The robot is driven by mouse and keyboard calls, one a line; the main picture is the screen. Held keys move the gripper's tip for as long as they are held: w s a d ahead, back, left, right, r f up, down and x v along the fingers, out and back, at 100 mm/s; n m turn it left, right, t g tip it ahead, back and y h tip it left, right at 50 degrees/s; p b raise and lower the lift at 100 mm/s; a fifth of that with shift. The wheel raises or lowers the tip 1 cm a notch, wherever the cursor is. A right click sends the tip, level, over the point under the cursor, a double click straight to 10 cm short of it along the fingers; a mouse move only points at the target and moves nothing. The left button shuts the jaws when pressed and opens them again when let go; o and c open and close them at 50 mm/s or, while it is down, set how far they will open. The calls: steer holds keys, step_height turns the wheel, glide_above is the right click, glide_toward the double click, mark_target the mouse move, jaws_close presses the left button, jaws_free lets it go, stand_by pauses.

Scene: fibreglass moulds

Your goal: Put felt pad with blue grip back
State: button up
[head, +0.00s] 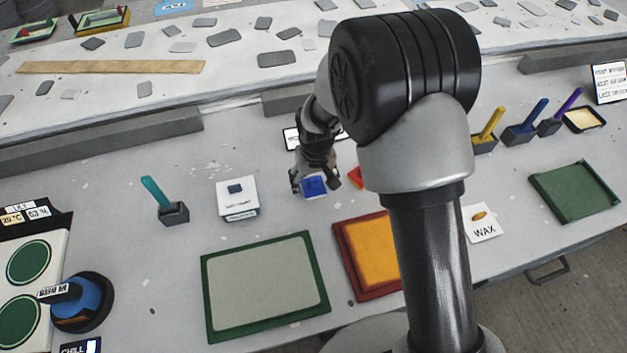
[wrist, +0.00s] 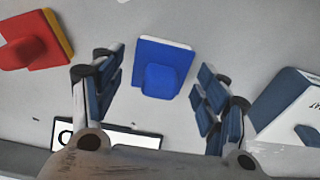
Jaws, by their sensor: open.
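The felt pad with the blue grip (head: 314,187) lies on the grey bench in the head view. In the wrist view its blue grip (wrist: 163,78) stands on a blue pad with a thin white edge. My gripper (head: 316,183) is open above it. In the wrist view the fingers of my gripper (wrist: 158,78) stand apart on either side of the pad, with gaps between them and the grip.
A white box (head: 238,200) with a small dark-blue piece on top stands left of the pad. A green-framed tray (head: 207,300) and a red-framed orange tray (head: 349,262) lie in front. A teal-handled tool (head: 155,193) stands in a holder. A label card (head: 291,140) lies behind my gripper.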

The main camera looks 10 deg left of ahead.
mark_target(315, 191)
step_height(315, 191, up, 12)
steer(key=s+p, duration=0.1)
steer(key=p, duration=0.2)
steer(key=shift+s+d, duration=0.15)
steer(key=shift+d, duration=0.15)
steer(key=s+d+r+m+t, duration=0.1)
steer(key=s+d+r, duration=0.2)
steer(key=d+r, duration=0.4)
steer(key=s+d+r+m+t, duration=0.1)
steer(key=s+d+r, duration=0.3)
steer(key=d+r, duration=0.3)
steer(key=s+d+r+m, duration=0.1)
steer(key=s+d+r, duration=0.1)
steer(key=s, duration=0.3)
steer(key=s+d+r+m+t, duration=0.1)
steer(key=s+d, duration=0.2)
steer(key=s, duration=0.2)
steer(key=s+d+r+m, duration=0.1)
steer(key=s+d+r, duration=0.1)
steer(key=s, duration=0.3)
steer(key=shift+s+d+r+h, duration=0.25)
steer(key=shift+d+r+h, duration=0.1)
steer(key=shift+d, duration=0.4)
